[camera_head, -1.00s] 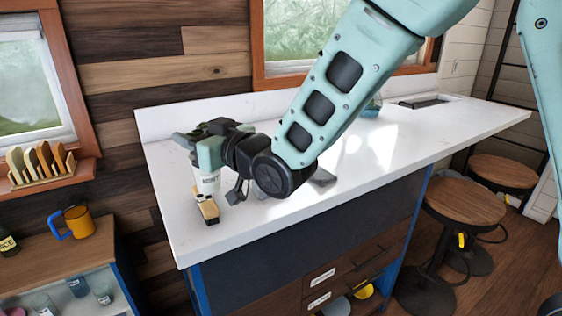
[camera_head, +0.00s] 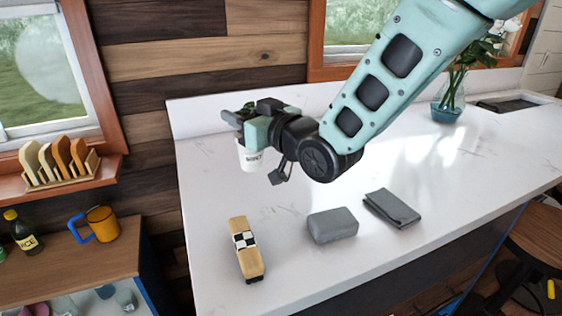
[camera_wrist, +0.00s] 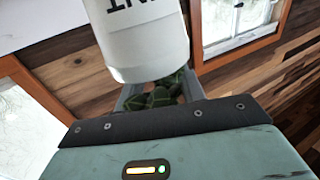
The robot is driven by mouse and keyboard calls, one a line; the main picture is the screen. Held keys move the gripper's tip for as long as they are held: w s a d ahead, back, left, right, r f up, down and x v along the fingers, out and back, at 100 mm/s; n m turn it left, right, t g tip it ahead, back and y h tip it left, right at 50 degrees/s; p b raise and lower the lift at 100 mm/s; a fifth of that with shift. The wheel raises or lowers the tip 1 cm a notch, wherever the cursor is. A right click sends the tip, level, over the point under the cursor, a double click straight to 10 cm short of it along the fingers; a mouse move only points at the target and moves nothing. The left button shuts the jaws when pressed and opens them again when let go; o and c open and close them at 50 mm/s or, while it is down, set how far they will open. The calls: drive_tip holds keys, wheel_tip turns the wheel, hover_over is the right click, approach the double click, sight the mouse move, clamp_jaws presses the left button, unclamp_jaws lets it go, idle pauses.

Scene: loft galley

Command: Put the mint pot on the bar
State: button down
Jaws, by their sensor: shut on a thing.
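The mint pot (camera_head: 250,157) is a white pot with dark lettering and green leaves. My gripper (camera_head: 246,133) is shut on it near the back left of the white-topped bar (camera_head: 300,180). In the wrist view the pot (camera_wrist: 145,45) fills the upper middle, its leaves (camera_wrist: 160,92) between the fingers of my gripper (camera_wrist: 160,95). The pot appears to be held above the bar top; the exact gap under it cannot be told. My gripper and wrist hide part of the pot and leaves in the head view.
A blue-green vase with leaves (camera_head: 448,110) stands far right. An orange mug (camera_head: 102,223) is on the left cabinet. The bar's middle is mostly clear.

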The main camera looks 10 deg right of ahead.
sight(246, 157)
wheel_tip(246, 157, down, 9)
drive_tip(key=shift+f+p, duration=0.15)
drive_tip(key=shift+p, duration=0.7)
drive_tip(key=shift+f, duration=0.1)
drive_tip(key=c, duration=0.9)
unclamp_jaws()
drive_tip(key=shift+o, duration=0.2)
